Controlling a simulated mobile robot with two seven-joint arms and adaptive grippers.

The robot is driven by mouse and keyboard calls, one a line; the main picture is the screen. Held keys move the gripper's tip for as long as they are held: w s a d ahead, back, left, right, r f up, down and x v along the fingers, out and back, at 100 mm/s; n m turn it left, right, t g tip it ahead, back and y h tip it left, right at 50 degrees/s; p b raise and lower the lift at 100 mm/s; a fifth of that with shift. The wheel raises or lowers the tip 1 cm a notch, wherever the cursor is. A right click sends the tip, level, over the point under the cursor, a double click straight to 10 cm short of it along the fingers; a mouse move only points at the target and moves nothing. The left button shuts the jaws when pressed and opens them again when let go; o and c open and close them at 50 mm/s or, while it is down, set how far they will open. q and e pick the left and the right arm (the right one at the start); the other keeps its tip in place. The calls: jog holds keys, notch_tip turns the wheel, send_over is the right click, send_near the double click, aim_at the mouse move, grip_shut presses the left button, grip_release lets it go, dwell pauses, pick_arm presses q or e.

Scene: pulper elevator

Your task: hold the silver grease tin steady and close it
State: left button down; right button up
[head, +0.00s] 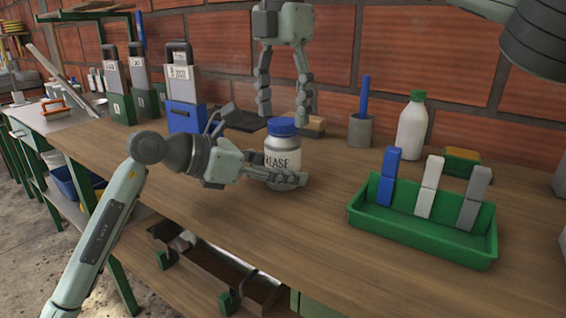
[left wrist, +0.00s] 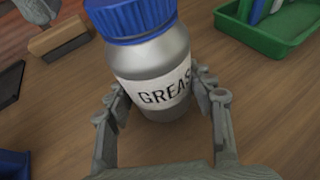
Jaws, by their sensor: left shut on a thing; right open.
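The silver grease tin (head: 283,160) stands upright on the wooden workbench, with a white label reading GREASE and its blue lid (head: 282,126) on top. I cannot tell how tightly the lid sits. My left gripper (head: 284,180) is shut around the tin's lower body. In the left wrist view its fingers (left wrist: 158,88) lie on either side of the tin (left wrist: 153,65), below the blue lid (left wrist: 130,20). My right gripper (head: 284,108) points down above the lid, open and empty, its fingers spread wider than the lid.
A green tray (head: 420,230) with blue, white and grey pieces stands to the right. A grey cup (head: 361,131) with a blue stick, a white bottle (head: 411,128) and a wooden-handled brush (head: 312,127) stand near the wall. The bench front is clear.

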jog(key=shift+r, duration=1.7)
jog(key=shift+c, duration=0.4)
jog(key=n, duration=0.4)
jog(key=shift+r, duration=0.35)
jog(key=n, duration=0.5)
jog(key=shift+r, duration=0.35)
jog(key=n, duration=0.5)
jog(key=r+n, duration=0.1)
jog(key=n, duration=0.5)
jog(key=shift+r+n, duration=0.3)
jog(key=n, duration=0.4)
jog(key=shift+r, duration=0.25)
